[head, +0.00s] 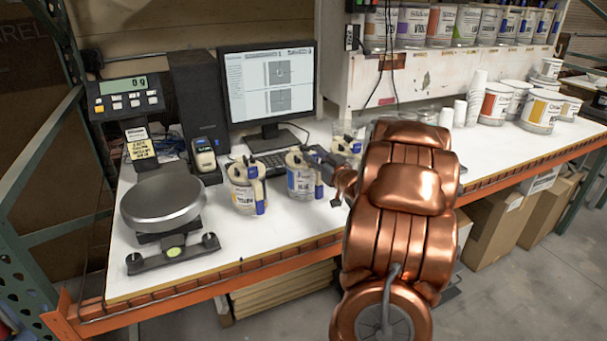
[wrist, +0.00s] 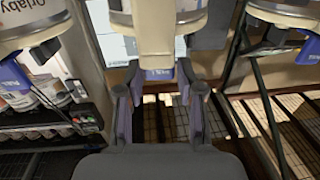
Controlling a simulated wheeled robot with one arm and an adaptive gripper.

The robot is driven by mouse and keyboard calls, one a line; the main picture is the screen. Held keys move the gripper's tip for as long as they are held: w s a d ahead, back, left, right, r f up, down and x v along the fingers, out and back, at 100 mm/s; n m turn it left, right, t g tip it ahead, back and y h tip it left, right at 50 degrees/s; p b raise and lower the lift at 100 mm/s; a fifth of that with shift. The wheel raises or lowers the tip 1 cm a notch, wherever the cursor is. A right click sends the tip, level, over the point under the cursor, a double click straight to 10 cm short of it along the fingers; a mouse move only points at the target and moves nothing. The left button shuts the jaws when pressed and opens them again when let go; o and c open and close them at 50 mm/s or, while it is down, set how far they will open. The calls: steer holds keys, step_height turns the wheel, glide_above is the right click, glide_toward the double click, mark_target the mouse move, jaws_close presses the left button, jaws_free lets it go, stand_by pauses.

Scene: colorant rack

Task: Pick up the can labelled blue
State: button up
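The can labelled blue (head: 301,181) stands upright on the white table, a clear can with a blue label, cream pump and blue lever. In the wrist view a cream pump part (wrist: 155,35) with a blue piece (wrist: 160,74) below it lies straight ahead between my fingertips. My gripper (head: 328,178) is at the can's right side, with its fingers toward the can. In the wrist view my gripper (wrist: 158,80) has its fingers apart, with gaps beside the blue piece. I cannot tell whether either finger touches the can.
A yellow-labelled can (head: 243,192) stands close on the left. Another can (head: 346,146) is behind, partly hidden by my arm. A scale (head: 163,203), monitor (head: 268,88) and keyboard (head: 262,161) are nearby. More cans line the shelf (head: 425,75). The table's front edge is clear.

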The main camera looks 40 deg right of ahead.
mark_target(306, 149)
steer(key=p+x, duration=0.1)
steer(key=x, duration=0.2)
steer(key=shift+w+r, duration=0.15)
steer(key=shift+w, duration=0.2)
steer(key=shift+w+d, duration=0.25)
steer(key=shift+w, duration=0.35)
steer(key=shift+c, duration=0.3)
jaws_close()
